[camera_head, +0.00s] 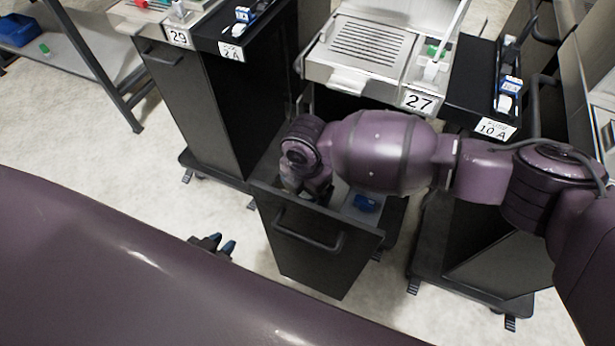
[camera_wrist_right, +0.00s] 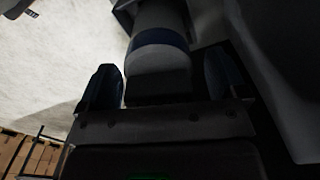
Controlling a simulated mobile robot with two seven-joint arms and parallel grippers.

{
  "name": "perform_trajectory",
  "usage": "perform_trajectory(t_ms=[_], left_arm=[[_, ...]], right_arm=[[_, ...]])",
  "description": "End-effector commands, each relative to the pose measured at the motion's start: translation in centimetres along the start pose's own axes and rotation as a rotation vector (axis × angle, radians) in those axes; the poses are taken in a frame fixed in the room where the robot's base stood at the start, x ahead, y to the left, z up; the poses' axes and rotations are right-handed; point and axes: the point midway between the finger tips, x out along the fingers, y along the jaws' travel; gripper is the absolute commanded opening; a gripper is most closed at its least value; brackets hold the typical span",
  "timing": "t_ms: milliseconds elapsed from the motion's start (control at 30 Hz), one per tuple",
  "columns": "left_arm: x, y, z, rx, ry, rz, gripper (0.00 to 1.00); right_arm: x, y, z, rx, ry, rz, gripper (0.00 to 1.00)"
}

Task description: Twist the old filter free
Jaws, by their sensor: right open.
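In the right wrist view a pale cylinder with a blue band and a dark lower end, apparently the old filter (camera_wrist_right: 161,20), stands between the fingers of my right gripper (camera_wrist_right: 163,70). The fingers are open, one on each side, with a gap visible at the left finger. In the head view my right arm reaches down into the pulled-out black bin (camera_head: 310,262) under unit 27, and hides the right gripper and the filter.
A blue object (camera_head: 366,203) lies inside the bin. Unit 27 (camera_head: 365,45) stands above it, with a black cabinet labelled 10 A (camera_head: 493,128) to the right. Unit 29 (camera_head: 178,38) and cabinet 2 A (camera_head: 231,51) stand left. Floor (camera_head: 90,150) is clear at left.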

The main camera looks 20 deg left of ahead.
Motion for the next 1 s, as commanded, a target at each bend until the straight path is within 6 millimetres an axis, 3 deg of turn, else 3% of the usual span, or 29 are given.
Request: perform_trajectory(t_ms=[367, 733, 1000], left_arm=[[-0.12, -0.07, 0.35, -0.001, -0.007, -0.002, 0.25], [-0.21, -0.29, 0.52, 0.010, -0.011, -0.001, 0.25], [-0.16, -0.19, 0.74, 0.008, -0.014, 0.000, 0.25]], right_arm=[[0.34, 0.02, 0.01, 0.000, -0.001, 0.001, 0.91], [0.34, 0.01, 0.02, 0.000, -0.001, 0.001, 0.34], [0.42, -0.15, 0.33, -0.007, -0.001, 0.001, 0.33]])
